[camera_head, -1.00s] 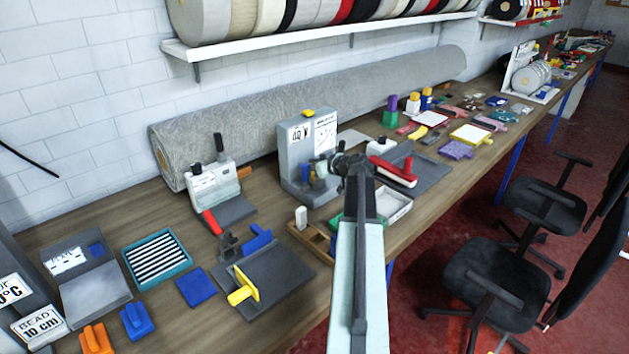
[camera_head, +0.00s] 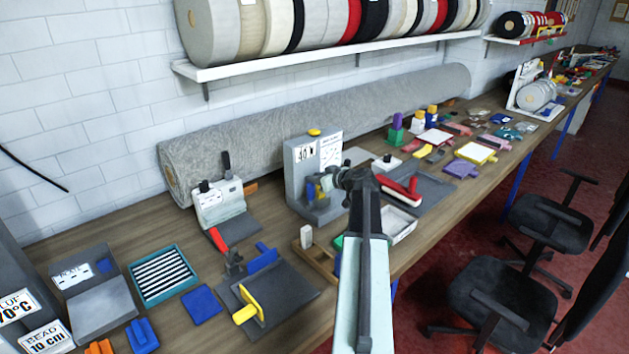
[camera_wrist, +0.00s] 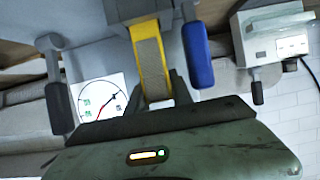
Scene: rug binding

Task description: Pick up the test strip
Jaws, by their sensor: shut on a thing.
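The test strip (camera_wrist: 150,65), a narrow strip with a beige-grey face and yellow edges, shows in the wrist view. Its lower end lies between the dark fingers of my gripper (camera_wrist: 160,95), which is shut on it. Its upper end reaches up to the grey tester; I cannot tell if it touches. In the head view my gripper (camera_head: 340,178) is in front of the grey tester (camera_head: 298,172), and my wrist hides part of it. The strip is too small to make out surely there.
A blue-handled lever (camera_wrist: 197,55) and a dark-handled lever (camera_wrist: 60,108) flank the strip. A dial (camera_wrist: 98,100) is at left. A white press (camera_head: 220,203) stands left of the tester. A red-handled tool (camera_head: 400,190) and a white tray (camera_head: 402,226) are close to my arm.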

